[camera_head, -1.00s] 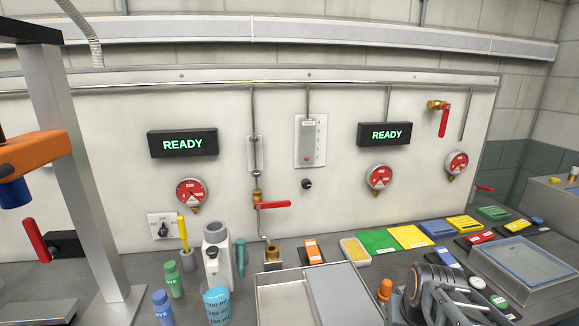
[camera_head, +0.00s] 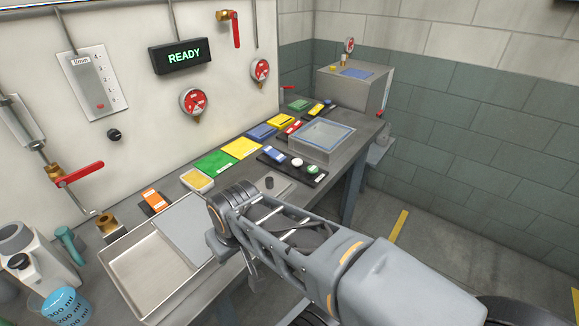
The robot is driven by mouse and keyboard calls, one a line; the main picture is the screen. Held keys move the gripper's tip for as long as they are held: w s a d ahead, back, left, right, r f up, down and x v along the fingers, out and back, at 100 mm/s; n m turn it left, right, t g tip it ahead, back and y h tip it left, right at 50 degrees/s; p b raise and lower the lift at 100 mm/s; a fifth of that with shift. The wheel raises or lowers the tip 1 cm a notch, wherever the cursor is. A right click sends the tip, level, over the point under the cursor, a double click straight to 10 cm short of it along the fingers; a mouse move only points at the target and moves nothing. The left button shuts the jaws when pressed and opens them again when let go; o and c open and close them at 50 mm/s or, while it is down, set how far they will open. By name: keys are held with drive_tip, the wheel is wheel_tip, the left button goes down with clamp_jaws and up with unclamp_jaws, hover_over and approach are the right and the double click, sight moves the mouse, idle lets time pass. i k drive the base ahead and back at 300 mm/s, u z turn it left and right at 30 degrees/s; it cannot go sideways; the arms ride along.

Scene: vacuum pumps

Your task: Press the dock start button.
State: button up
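A black control strip (camera_head: 285,165) lies on the bench in front of a clear-lidded box. It carries a blue block (camera_head: 273,154), a pale round button (camera_head: 297,162) and a green round button (camera_head: 312,169). Their labels are too small to read, so I cannot tell which is the dock start button. My arm reaches in from the lower right, its dark ringed joint in front of the bench edge, to the left of and nearer than the strip. No part of the arm touches the strip. My gripper's fingers cannot be made out.
The clear-lidded box (camera_head: 322,150) stands behind the strip. A metal tray (camera_head: 150,305) and coloured pads, green (camera_head: 214,163) and yellow (camera_head: 242,149), lie to the left. A READY display (camera_head: 182,56) hangs on the panel. Open floor lies right of the bench.

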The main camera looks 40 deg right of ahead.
sight(312, 169)
drive_tip(key=z, duration=1.4)
